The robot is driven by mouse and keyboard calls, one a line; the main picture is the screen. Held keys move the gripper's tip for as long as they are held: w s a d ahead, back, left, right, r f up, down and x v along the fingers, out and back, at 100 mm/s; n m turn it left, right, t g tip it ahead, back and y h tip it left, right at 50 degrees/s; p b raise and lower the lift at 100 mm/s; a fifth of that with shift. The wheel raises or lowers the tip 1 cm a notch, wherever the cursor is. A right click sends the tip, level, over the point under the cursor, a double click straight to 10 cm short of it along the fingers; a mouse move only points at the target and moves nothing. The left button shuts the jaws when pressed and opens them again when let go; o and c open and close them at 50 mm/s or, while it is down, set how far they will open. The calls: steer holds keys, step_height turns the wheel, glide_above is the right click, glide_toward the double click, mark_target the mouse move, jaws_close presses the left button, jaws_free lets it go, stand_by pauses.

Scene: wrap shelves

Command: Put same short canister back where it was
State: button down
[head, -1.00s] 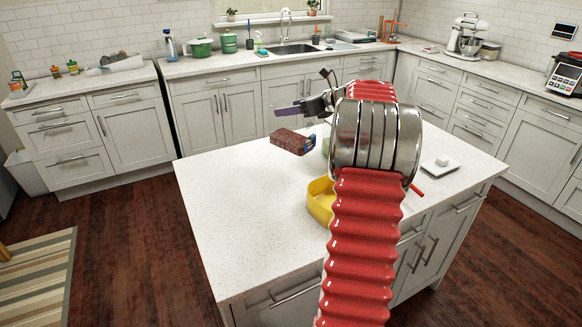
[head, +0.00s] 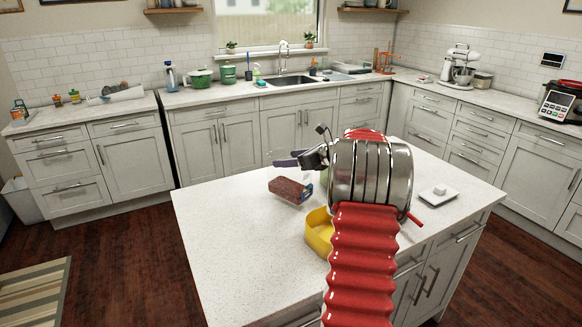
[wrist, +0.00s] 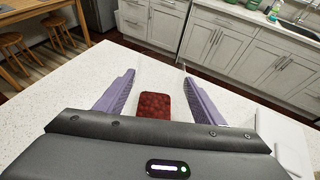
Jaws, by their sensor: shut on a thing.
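The canister's clear walls are hard to see. I cannot tell whether its underside touches the counter. My wrist hides part of the island behind it.
A yellow open container (head: 318,232) stands on the island beside my arm. A white dish (head: 440,195) with a small white thing lies to the right. The island's left half is clear. A sink (head: 292,81) and green pots (head: 200,77) are on the back counter.

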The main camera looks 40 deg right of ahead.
steer(key=shift+f, duration=1.35)
steer(key=shift+c, duration=2.4)
jaws_free()
steer(key=shift+f, duration=0.2)
steer(key=a+v, duration=0.1)
steer(key=v, duration=1.1)
steer(key=shift+d+r, duration=0.2)
steer(key=shift+d, duration=0.25)
